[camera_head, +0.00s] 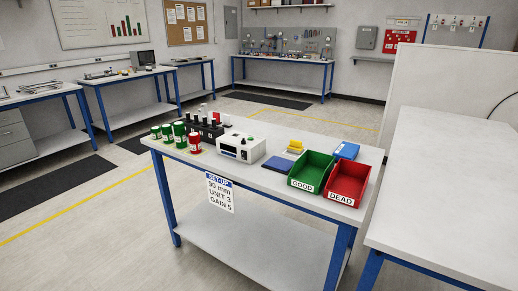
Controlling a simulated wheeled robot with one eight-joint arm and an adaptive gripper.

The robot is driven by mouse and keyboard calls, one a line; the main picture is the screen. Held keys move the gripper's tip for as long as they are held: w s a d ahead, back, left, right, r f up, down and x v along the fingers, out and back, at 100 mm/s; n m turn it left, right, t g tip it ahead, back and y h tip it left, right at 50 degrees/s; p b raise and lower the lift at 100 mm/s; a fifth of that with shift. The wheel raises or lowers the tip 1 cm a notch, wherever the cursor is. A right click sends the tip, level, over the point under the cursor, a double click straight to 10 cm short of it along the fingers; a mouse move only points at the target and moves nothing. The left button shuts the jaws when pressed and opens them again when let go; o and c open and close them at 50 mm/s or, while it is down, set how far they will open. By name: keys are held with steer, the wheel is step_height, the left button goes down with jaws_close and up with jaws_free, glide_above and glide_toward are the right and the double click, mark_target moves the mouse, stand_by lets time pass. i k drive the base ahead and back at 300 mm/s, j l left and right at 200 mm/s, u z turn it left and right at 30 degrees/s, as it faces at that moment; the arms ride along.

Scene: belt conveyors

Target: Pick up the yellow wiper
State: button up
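A small yellow block-like thing (296,147), which may be the yellow wiper, lies on the white-topped table (250,184) in the middle of the view. It is too small to tell its exact shape. It sits between a white instrument box (241,149) on its left and a green bin (312,171) on its right. A flat blue thing (279,163) lies just in front of it. My gripper is not in view.
A red bin (347,185) marked DEAD stands beside the green one marked GOOD. A blue item (346,150) lies behind them. Green cans (179,134) and a red can (195,143) stand at the left. Another white table (450,190) is close on the right.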

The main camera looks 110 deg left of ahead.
mark_target(296, 147)
steer(key=u, duration=3.4)
